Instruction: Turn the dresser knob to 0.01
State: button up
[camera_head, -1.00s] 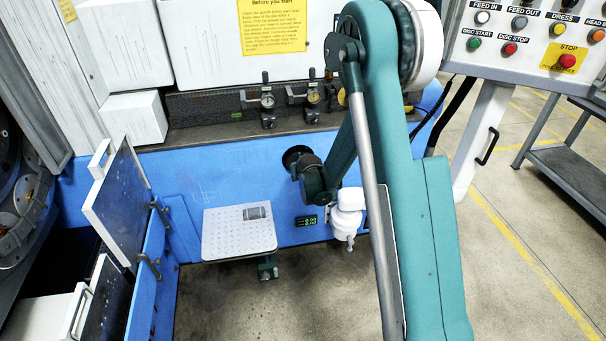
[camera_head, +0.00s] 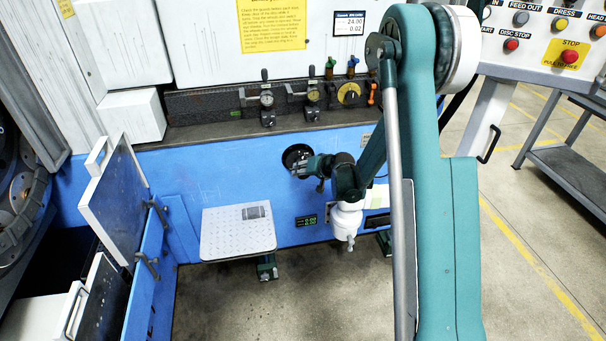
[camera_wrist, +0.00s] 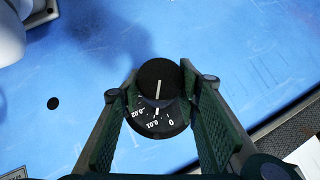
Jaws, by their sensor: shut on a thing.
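The black dresser knob (camera_wrist: 157,78) stands on the blue machine front, its white pointer line aimed down at the dial near the 0.01 mark. The dial plate (camera_wrist: 166,125) shows 0, 0.01 and 0.02. My gripper (camera_wrist: 160,84) is shut on the knob, with one ribbed finger on each side. In the head view my gripper (camera_head: 304,166) reaches the knob's round black dial (camera_head: 296,155) from the right, and the fingers partly hide it.
A small green display (camera_head: 306,221) is below the knob; its digits are hard to read. A perforated white plate (camera_head: 238,243) juts out below left. A grey ledge (camera_head: 215,132) with gauges runs above. A button panel (camera_head: 545,40) is at upper right.

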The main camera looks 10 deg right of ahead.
jog(key=shift+m+y, duration=0.3)
jog(key=shift+y, duration=0.1)
dwell(0.3)
jog(key=o, duration=0.9)
jog(key=v, duration=1.2)
dwell(0.4)
